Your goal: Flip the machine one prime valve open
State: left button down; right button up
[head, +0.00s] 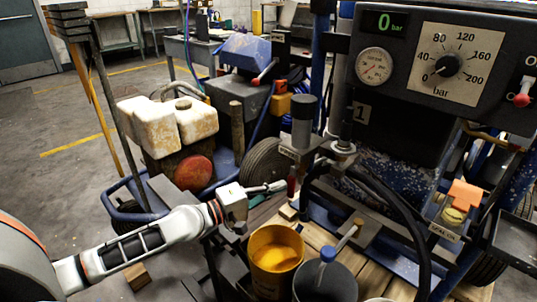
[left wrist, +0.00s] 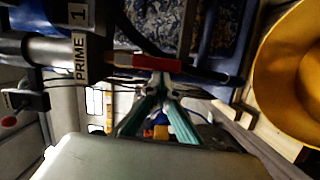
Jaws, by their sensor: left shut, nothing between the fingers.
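The machine's grey panel (head: 455,62) reads 0 bar. Below it, a plate marked 1 (head: 361,112) is on the machine; a PRIME label also shows in the left wrist view (left wrist: 80,58). A small red lever (head: 291,186) hangs down below the label in the head view, and the red lever (left wrist: 144,62) lies across the left wrist view. My left gripper (head: 279,186) is shut and empty, its fingertips close beside the lever. In the left wrist view the fingertips (left wrist: 159,80) meet at the lever's edge; I cannot tell whether they touch it.
A yellow bucket (head: 275,235) stands just below my left gripper, with a dark bucket (head: 326,268) to its right. Black hoses (head: 405,215) curve down in front of the machine. A wheel (head: 262,162) and an engine with white tanks (head: 152,125) are behind.

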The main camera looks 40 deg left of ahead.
pick_arm(q)
jog(key=v, duration=1.2)
jog(key=shift+r, duration=0.1)
dwell(0.5)
